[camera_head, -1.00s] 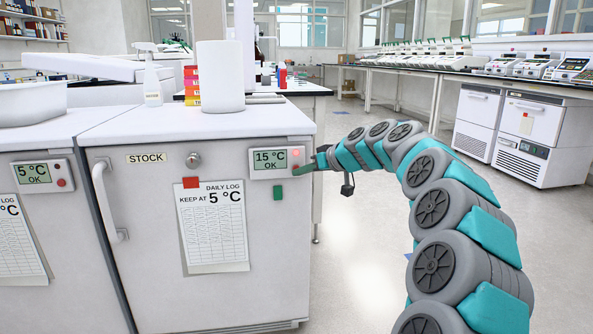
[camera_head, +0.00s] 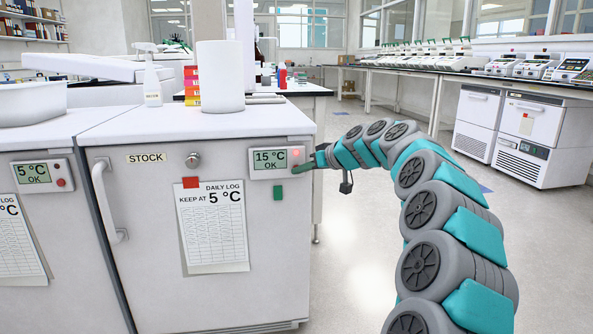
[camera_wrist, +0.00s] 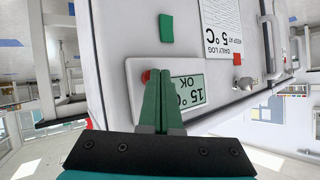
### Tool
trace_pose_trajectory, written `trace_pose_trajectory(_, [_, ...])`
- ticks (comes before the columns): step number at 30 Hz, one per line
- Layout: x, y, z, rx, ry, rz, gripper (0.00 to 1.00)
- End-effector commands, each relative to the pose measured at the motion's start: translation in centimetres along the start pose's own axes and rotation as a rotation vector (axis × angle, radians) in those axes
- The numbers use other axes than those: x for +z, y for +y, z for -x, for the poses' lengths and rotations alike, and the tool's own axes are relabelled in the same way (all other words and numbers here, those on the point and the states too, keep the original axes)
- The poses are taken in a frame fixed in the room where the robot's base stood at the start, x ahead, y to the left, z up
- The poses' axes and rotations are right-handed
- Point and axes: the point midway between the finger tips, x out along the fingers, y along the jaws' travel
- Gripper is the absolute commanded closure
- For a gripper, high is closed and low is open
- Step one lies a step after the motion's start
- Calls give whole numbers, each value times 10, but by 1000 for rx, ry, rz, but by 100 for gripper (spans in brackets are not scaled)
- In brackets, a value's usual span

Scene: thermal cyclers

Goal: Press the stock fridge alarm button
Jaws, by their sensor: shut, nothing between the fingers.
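The stock fridge (camera_head: 150,230) is the white unit with a STOCK label and a door handle at its left. Its alarm panel (camera_head: 264,163) reads 15 °C OK, with a small red light lit near its right end. The panel also shows in the wrist view (camera_wrist: 190,92), where the red button (camera_wrist: 146,77) sits just left of the fingers. My gripper (camera_head: 297,170) is shut and empty, its green fingertips at the panel's right end. In the wrist view the fingers (camera_wrist: 164,75) overlap the panel beside the button. I cannot tell whether they touch it.
A second fridge at the left has its own panel (camera_head: 42,175) reading 5 °C OK. A daily log sheet (camera_head: 212,228) hangs on the stock fridge door under a red magnet. A green magnet (camera_head: 278,193) sits below the panel. The floor to the right is open.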

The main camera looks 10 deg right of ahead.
Motion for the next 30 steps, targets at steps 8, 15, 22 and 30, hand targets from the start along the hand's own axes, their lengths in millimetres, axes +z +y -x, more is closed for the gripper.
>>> trace_pose_trajectory(8, [-1,2,-2,0,0,0,100])
trace_pose_trajectory(15, [-2,2,-3,0,0,0,100])
trace_pose_trajectory(22, [-1,2,-2,0,1,0,100])
trace_pose_trajectory(30, [6,-4,5,0,1,-1,100])
